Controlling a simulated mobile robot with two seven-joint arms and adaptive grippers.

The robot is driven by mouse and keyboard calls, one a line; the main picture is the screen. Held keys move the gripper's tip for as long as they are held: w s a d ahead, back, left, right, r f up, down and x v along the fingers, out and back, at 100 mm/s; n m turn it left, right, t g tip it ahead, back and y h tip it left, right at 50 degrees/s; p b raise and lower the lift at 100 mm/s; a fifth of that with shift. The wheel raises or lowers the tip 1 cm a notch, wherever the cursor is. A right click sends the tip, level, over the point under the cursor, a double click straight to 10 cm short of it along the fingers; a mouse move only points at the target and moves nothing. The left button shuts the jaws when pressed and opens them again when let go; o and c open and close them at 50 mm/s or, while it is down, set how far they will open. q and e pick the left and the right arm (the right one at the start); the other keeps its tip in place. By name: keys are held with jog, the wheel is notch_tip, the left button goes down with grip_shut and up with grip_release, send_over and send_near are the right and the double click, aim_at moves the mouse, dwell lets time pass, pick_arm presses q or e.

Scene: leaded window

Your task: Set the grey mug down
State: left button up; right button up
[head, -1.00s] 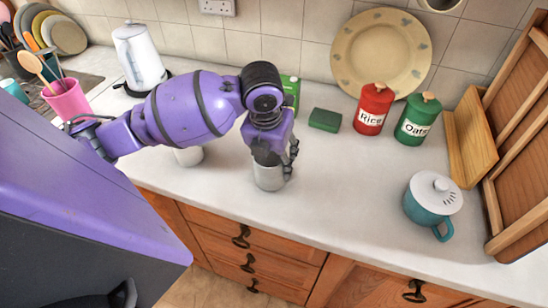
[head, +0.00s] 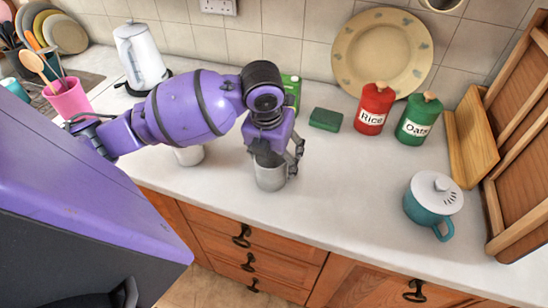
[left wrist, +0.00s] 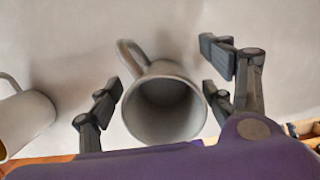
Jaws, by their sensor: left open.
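The grey mug (head: 270,178) stands upright on the white counter (head: 340,200), near its front edge. It also shows in the left wrist view (left wrist: 165,105), seen from above with its handle toward the top left. My left gripper (head: 277,160) is directly above the mug and open. In the left wrist view its fingers (left wrist: 160,95) stand on both sides of the mug, with gaps between them and the mug's wall. My right gripper is not in view.
A second light mug (head: 190,155) stands to the left, partly behind my arm. A green sponge (head: 325,119), a red rice canister (head: 373,108) and a green oats canister (head: 418,119) are behind. A teal lidded pot (head: 432,203) stands right. The counter between is clear.

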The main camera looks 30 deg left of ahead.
pick_arm(q)
jog(key=p+v, duration=0.1)
jog(key=v, duration=1)
jog(key=shift+r, duration=0.25)
